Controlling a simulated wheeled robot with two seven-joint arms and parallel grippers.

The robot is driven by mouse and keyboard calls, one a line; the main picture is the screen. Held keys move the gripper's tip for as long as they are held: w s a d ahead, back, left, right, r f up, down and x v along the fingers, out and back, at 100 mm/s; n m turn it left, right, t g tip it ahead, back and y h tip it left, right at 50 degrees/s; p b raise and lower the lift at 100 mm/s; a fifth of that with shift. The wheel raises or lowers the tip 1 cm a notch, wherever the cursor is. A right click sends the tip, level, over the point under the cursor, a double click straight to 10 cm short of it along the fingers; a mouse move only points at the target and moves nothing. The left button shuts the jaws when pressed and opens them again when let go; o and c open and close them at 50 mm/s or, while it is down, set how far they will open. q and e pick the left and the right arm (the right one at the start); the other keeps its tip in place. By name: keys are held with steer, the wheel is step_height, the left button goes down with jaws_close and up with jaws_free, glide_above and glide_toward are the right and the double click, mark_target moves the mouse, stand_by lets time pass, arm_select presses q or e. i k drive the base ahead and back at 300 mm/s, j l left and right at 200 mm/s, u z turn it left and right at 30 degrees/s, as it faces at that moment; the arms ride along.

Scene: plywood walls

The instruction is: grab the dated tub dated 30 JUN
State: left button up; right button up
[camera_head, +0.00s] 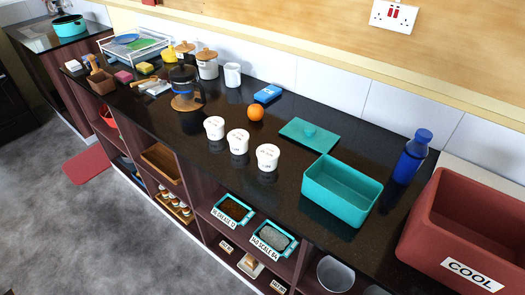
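Three small white tubs stand in a diagonal row on the dark counter: a left tub (214,128), a middle tub (237,142) and a right tub (267,158). Each has dark print on its lid or side, too small to read, so I cannot tell which one is dated 30 JUN. The tubs stand upright and apart from each other, near the counter's front edge. Neither of my grippers shows in the head view.
Right are an open teal container (342,190), a blue bottle (411,157) and a red COOL crate (440,240). A French press (185,85) stands left. Shelves lie below.

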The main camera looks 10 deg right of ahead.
mark_target(238, 139)
steer(key=i+j+z, duration=0.15)
steer(key=j, duration=0.2)
steer(key=i+j+z, duration=0.15)
steer(key=j, duration=0.2)
steer(key=i+j+z, duration=0.15)
steer(key=j, duration=0.25)
